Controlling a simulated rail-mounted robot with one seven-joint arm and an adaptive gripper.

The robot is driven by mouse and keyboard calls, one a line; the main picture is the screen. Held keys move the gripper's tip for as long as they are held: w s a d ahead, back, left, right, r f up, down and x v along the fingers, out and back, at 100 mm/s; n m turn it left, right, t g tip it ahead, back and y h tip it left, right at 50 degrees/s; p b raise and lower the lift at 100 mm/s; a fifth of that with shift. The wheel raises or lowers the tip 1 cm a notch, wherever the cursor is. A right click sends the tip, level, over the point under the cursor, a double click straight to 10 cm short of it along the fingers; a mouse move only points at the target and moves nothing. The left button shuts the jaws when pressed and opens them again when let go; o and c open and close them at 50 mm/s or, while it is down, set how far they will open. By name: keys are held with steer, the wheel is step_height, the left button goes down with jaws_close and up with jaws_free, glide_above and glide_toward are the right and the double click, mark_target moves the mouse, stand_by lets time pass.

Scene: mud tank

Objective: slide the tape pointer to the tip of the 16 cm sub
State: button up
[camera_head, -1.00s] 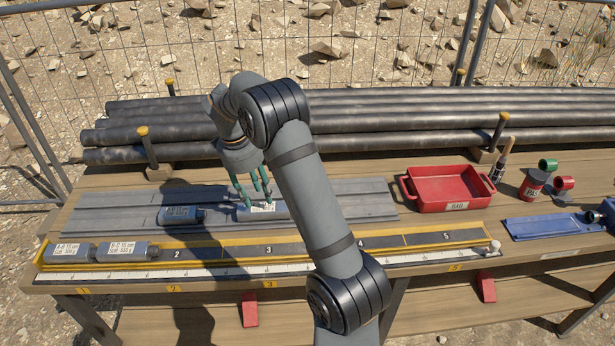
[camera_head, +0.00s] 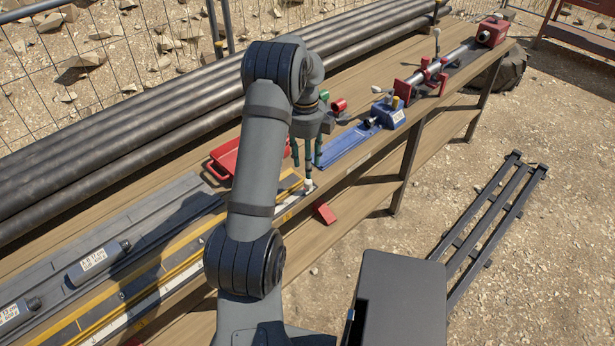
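The tape pointer, a small white knob (camera_head: 308,187), stands at the right end of the white tape (camera_head: 172,290) along the bench's front edge. My gripper (camera_head: 307,164) points down just above and around the knob, its green-padded fingers apart. I cannot tell whether a finger touches the knob. A grey labelled sub (camera_head: 98,258) lies on the grey rack, with another sub (camera_head: 18,312) at the left picture edge. Their labels are too small to read. The left part of the yellow-edged trough (camera_head: 152,268) is out of view, and my arm hides part of the tape.
A red tray (camera_head: 222,162) is behind my arm. A blue tray (camera_head: 345,148), a blue device (camera_head: 388,113) and a red clamp stand (camera_head: 430,75) lie to the right on the bench. Long dark pipes (camera_head: 120,160) run along the back. A red tag (camera_head: 325,213) hangs at the front.

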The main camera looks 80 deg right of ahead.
mark_target(308, 181)
step_height(308, 181, down, 7)
steer(key=shift+d+r+p, duration=0.1)
steer(key=shift+p, duration=0.3)
steer(key=shift+c, duration=1.2)
steer(key=c, duration=0.7)
jaws_close()
